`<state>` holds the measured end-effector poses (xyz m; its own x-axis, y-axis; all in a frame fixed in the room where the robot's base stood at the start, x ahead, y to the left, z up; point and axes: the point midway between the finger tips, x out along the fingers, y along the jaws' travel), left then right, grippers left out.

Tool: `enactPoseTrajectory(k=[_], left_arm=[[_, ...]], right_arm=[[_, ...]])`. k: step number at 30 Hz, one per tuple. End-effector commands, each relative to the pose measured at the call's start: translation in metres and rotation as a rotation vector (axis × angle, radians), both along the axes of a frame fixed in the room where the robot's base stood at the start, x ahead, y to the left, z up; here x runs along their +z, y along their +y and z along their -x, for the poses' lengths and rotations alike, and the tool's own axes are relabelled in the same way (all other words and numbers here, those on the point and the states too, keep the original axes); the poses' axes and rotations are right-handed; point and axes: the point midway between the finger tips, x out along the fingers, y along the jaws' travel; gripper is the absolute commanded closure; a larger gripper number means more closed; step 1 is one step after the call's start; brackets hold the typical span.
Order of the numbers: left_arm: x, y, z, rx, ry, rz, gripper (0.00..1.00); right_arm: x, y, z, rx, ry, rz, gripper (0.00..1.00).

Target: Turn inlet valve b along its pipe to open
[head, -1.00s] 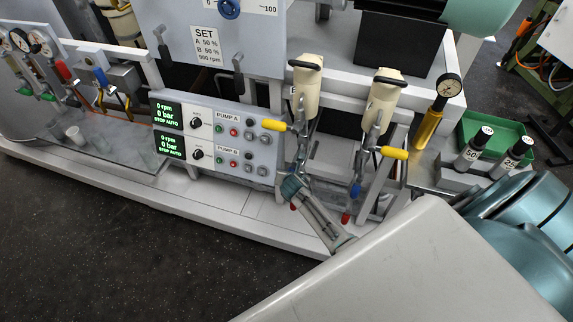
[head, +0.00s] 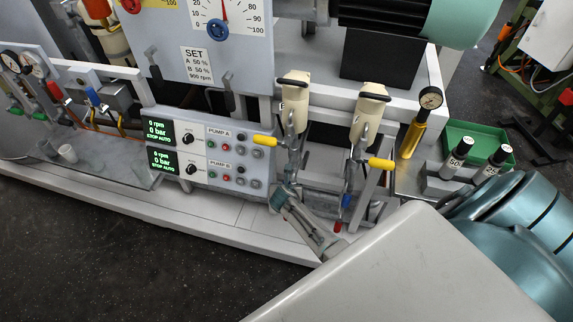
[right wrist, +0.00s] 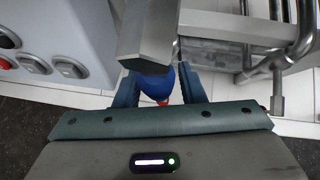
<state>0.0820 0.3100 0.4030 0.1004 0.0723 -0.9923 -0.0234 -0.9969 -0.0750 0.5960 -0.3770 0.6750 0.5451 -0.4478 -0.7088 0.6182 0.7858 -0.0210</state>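My right gripper (head: 283,196) is low in front of the left of two cream funnels (head: 294,100), below its yellow handle (head: 265,140). In the right wrist view my right gripper (right wrist: 157,88) has its fingers on either side of a blue handle (right wrist: 150,86); firm contact cannot be told. A grey metal part hides the handle's top, and a red tip shows below. The right funnel (head: 369,110) has a yellow handle (head: 381,164), a blue handle (head: 346,200) and a red one (head: 338,227). I see no readable label for valve b. My left gripper is out of view.
The pump panel (head: 207,150) stands left of my right gripper; both displays read 0 rpm, 0 bar, STOP AUTO. The dark floor in front is clear.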

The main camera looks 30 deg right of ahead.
Motion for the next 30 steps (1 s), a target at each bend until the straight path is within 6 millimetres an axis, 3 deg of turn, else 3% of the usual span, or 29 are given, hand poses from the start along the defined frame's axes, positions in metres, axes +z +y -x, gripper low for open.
enactPoseTrajectory(k=[14,30], left_arm=[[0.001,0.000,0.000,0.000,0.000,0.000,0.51],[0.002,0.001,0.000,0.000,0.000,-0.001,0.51]], right_arm=[[0.005,0.005,0.004,0.000,-0.003,-0.004,0.51],[0.063,0.042,0.050,-0.001,-0.003,-0.004,0.51]])
